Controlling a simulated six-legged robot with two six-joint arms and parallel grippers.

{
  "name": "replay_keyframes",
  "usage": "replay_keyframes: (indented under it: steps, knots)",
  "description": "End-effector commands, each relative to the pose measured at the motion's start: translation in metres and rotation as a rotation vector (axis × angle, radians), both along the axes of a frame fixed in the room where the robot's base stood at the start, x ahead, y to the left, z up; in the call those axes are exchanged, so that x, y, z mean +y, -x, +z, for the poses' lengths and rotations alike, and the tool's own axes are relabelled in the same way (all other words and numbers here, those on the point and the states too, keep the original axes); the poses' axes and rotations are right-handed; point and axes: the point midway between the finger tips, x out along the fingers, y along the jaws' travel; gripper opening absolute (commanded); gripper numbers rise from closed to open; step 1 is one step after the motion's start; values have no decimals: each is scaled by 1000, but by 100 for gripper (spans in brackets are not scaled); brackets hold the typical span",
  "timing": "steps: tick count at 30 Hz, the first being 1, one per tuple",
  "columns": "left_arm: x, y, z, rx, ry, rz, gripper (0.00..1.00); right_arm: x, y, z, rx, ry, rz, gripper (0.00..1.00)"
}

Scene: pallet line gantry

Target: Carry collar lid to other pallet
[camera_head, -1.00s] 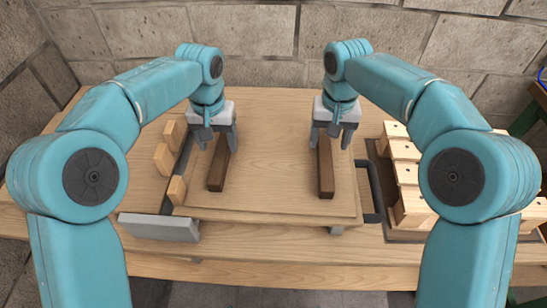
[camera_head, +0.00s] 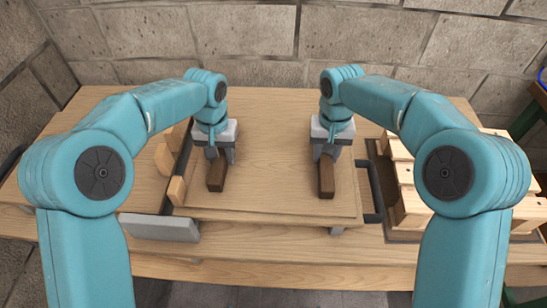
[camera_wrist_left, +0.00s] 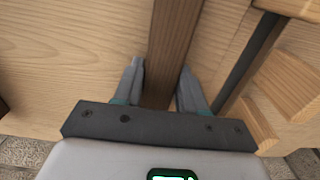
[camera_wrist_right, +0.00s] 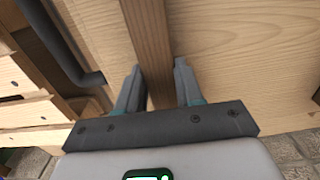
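The collar lid (camera_head: 270,190) is a flat light-wood panel with two dark brown bar handles, lying level in the middle of the bench. My left gripper (camera_head: 219,158) is at the left handle (camera_head: 216,176); in the left wrist view the fingers (camera_wrist_left: 158,85) stand open on both sides of that bar (camera_wrist_left: 173,40), with small gaps. My right gripper (camera_head: 326,156) is at the right handle (camera_head: 326,180); in the right wrist view its fingers (camera_wrist_right: 158,85) stand open around the bar (camera_wrist_right: 148,35). The far handle ends are hidden under the grippers in the head view.
Wooden blocks (camera_head: 175,190) and a dark rail stand along the lid's left edge. A grey block (camera_head: 160,227) lies at front left. A dark rail (camera_head: 375,190) and a pallet of light wooden pieces (camera_head: 412,207) stand at right. A stone wall (camera_head: 270,75) is behind.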

Motion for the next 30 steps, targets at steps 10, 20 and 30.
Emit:
replay_keyframes:
  steps: [10, 20, 30]
  knots:
    - [0, 0, 7, -2, 0, 0, 0, 0, 0, 6, -1, 1, 0, 0]
    - [0, 0, 43, -2, 0, 0, 0, 0, 0, 42, 0, 1, 1, 0]
    - [0, 0, 52, -2, 1, 0, 0, 0, 0, 50, 0, 2, 1, 0]
